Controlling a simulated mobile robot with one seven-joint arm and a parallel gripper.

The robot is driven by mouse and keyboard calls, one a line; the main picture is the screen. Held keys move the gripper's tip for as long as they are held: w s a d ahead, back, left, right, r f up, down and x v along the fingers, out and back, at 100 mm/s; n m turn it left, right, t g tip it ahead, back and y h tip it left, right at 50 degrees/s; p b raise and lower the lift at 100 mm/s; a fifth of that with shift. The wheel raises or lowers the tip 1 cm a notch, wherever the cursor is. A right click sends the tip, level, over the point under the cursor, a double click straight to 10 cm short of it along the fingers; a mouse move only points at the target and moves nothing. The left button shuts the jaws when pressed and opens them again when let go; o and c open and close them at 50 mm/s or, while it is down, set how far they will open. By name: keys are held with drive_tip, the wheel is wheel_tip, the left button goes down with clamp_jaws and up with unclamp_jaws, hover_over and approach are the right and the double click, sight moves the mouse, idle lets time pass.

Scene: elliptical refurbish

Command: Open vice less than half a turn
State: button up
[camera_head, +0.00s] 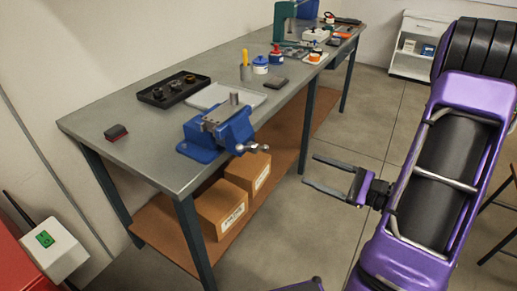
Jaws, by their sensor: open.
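A blue vice (217,133) is mounted at the front edge of the grey workbench (105,155). Its metal handle (252,147), with ball ends, sticks out in front of the bench edge, toward the floor side. My gripper (309,171) is open and empty. It hangs over the floor to the right of the vice handle, with a clear gap between them. Its two fingers point left, toward the vice. The gap between the vice jaws is too small to judge here.
A black tray (158,97) and a light tray (257,97) lie behind the vice. A small dark red block (116,132) is at the bench's left. Cardboard boxes (222,207) stand on the lower shelf. A stool (497,205) is at far right. Floor between gripper and bench is clear.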

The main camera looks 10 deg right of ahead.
sight(257, 149)
drive_tip(key=x, duration=1.6)
drive_tip(key=shift+w+a, duration=0.2)
drive_tip(key=shift+a, duration=0.1)
drive_tip(key=shift+c, duration=0.2)
clamp_jaws()
idle(0.4)
